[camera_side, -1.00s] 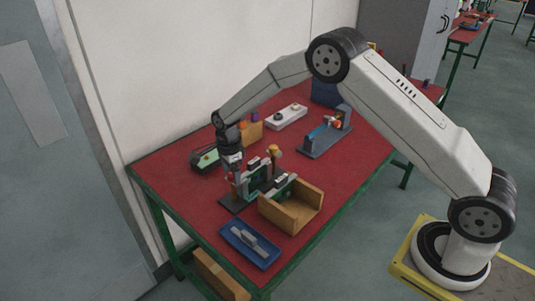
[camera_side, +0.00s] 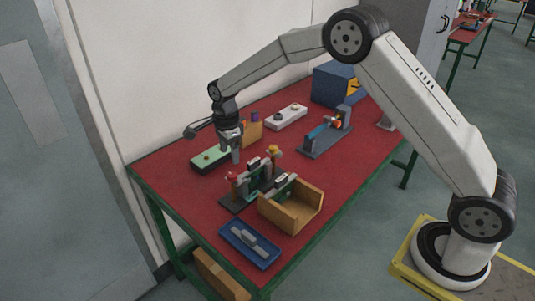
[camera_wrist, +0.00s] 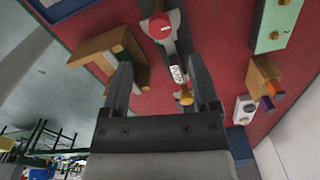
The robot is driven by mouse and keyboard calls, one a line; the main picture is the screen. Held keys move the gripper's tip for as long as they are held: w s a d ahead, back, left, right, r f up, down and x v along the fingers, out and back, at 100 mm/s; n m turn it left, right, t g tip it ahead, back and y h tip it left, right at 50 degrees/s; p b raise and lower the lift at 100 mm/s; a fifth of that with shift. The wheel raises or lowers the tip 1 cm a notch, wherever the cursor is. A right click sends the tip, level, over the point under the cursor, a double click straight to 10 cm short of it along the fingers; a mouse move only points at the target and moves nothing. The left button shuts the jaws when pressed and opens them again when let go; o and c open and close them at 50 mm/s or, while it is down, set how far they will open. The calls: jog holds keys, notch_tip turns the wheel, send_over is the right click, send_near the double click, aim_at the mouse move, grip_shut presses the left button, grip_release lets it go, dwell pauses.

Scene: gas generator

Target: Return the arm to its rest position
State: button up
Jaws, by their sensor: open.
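My gripper (camera_side: 236,156) hangs above the red table (camera_side: 190,197), over the back side of the generator assembly. In the wrist view my gripper (camera_wrist: 163,75) shows two dark fingers spread apart with nothing held between them. The gas generator assembly (camera_side: 262,183) stands on a dark base, with a red knob and a yellow knob on top. In the wrist view its red knob (camera_wrist: 159,26) and yellow knob (camera_wrist: 186,98) lie below and beyond the fingers. My arm arches from its base at the right over the table.
An open wooden box (camera_side: 305,207) and a blue tray (camera_side: 249,246) with grey parts sit at the front. A wall borders the table.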

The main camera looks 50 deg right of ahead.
jog(key=shift+r, duration=0.15)
jog(key=shift+s+d+r+n, duration=0.2)
jog(key=shift+s+r+n, duration=0.15)
jog(key=shift+s+n, duration=0.35)
jog(key=s+d+r+n+t, duration=0.1)
jog(key=s+n, duration=0.8)
jog(key=s, duration=0.3)
jog(key=s+d+r+n+t, duration=0.1)
jog(key=s+d+n, duration=0.1)
jog(key=s+n, duration=0.8)
jog(key=s, duration=0.3)
jog(key=shift+d+t, duration=0.25)
jog(key=shift+t, duration=0.05)
jog(key=shift+w, duration=0.1)
